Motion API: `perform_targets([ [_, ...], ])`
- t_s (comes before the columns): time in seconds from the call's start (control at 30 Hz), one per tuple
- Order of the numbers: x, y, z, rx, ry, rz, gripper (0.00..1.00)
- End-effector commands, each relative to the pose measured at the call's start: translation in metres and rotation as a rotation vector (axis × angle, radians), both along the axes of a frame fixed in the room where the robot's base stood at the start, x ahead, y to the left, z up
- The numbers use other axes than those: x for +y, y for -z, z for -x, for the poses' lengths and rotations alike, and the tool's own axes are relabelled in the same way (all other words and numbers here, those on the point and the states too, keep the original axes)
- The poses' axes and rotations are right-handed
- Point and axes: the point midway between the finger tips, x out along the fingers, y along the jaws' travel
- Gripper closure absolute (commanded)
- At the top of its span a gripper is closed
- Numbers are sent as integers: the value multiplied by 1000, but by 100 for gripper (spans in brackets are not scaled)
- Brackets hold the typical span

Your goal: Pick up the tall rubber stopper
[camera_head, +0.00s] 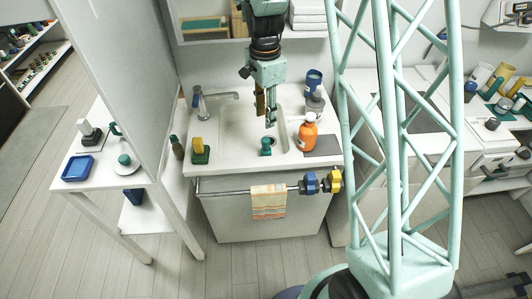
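A small dark teal-green upright piece (266,147) stands on the front rim of the sink counter. It looks like the tall rubber stopper, but it is too small to be sure. My gripper (265,122) points down over the basin, above and slightly behind this piece, and apart from it. Its two fingers look separated, with nothing visible between them. A green block with a yellow top (200,150) stands at the counter's left front corner.
An orange bottle (307,133) stands just right of the piece, with a grey bottle (315,103) and a blue container (314,79) behind it. A faucet (203,99) is at left. A towel (268,201) hangs on the front rail beside blue and yellow knobs (321,182).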

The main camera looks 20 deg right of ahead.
Motion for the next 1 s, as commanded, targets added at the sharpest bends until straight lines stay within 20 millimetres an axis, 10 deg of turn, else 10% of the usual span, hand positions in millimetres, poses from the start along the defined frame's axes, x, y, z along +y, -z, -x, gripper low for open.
perform_targets([
  [0.57,0,7,-1,3,8,-1,66],
  [1.0,0,51,0,4,8,-1,66],
])
